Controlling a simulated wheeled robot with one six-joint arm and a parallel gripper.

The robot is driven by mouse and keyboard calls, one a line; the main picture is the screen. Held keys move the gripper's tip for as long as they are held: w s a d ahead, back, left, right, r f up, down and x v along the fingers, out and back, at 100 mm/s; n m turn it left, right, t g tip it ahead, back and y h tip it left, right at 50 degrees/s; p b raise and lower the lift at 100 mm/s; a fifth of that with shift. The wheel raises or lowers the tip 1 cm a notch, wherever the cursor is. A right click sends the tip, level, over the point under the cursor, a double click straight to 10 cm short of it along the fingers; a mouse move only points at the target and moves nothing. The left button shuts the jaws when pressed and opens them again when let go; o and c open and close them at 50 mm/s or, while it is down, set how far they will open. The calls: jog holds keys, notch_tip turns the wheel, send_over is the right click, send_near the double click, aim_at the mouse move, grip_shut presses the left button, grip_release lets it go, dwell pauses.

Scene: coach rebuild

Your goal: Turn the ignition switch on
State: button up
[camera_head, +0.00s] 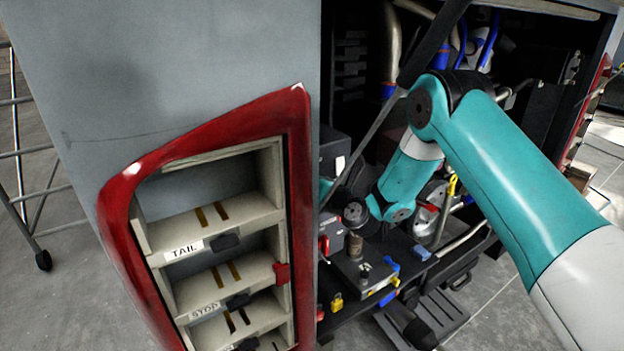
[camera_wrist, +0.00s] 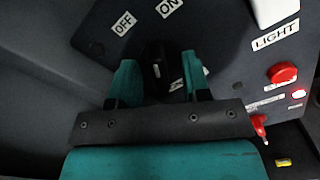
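In the wrist view a dark switch knob (camera_wrist: 157,62) sits on a dark panel, below and between a white "OFF" label (camera_wrist: 123,23) and a white "ON" label (camera_wrist: 169,7). My gripper (camera_wrist: 160,76) has its two teal fingers on either side of the knob. The fingers are wide apart, and a narrow gap seems to show beside the knob. The knob's exact pointing direction is too dark to tell. In the head view the switch is hidden, and my gripper is mostly behind the coach's grey side panel.
A "LIGHT" label (camera_wrist: 275,34) and a red button (camera_wrist: 283,73) are right of the knob. A red key-like part (camera_wrist: 259,125) lies close to my gripper's right side. In the head view, a red-framed shelf (camera_head: 205,245) and grey panel (camera_head: 180,70) stand left of my arm.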

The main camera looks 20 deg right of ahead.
jog(key=shift+o, duration=0.3)
jog(key=shift+f, duration=0.1)
jog(key=b+v, duration=0.9)
jog(key=b, duration=0.2)
jog(key=shift+s, duration=0.1)
